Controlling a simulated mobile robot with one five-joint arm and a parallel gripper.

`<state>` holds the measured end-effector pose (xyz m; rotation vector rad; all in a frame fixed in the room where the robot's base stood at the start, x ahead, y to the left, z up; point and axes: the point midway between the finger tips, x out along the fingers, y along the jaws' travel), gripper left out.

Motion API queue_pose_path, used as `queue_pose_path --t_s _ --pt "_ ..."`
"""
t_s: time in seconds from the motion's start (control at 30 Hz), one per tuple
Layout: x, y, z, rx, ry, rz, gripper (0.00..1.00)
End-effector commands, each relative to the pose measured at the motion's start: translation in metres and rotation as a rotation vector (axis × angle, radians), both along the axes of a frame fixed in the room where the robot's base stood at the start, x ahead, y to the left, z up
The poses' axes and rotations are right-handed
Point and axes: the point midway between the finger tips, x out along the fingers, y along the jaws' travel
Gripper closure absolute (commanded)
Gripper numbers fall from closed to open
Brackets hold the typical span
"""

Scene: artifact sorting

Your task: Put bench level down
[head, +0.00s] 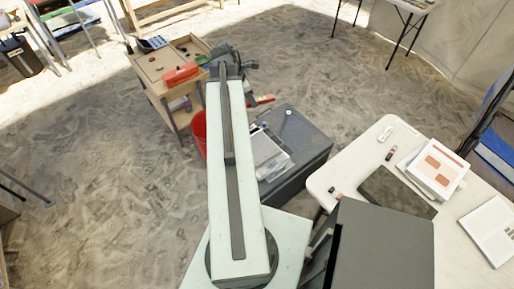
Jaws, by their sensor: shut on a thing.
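My gripper (248,88) is at the far end of my outstretched arm, seen from behind and above, and is shut. A small reddish-orange bar, seemingly the bench level (264,100), sticks out to the right of the jaws. Most of it is hidden behind the gripper and arm, so its full length and tilt cannot be told. The gripper is between the wooden cart (150,68) on the left and the dark grey case (308,143) on the right. How high it is above the ground cannot be told.
Clear plastic bags (268,155) lie on the case. A white table (455,225) with papers is at the right. Sandy floor at the left is open.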

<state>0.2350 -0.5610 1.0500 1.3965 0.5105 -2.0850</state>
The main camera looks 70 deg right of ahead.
Motion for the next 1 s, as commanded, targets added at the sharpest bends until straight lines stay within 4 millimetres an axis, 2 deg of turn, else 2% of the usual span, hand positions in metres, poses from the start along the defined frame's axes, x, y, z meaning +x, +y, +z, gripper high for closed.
queue_pose_path --t_s 0.07,0.17,0.27,0.4,0.8,0.9,1.0 --pt "-0.002 -0.002 -0.003 0.0 0.0 -0.003 1.0" --pt "0.0 -0.013 -0.026 0.001 -0.001 0.003 1.0" --pt "0.007 -0.035 -0.069 0.0 -0.002 0.023 1.0" --pt "0.021 -0.073 -0.139 0.004 -0.003 0.068 1.0" --pt "0.056 -0.182 -0.321 0.003 -0.003 0.2 1.0" --pt "0.063 -0.209 -0.364 0.003 -0.003 0.231 1.0" --pt "0.07 -0.231 -0.398 0.001 -0.003 0.26 1.0"
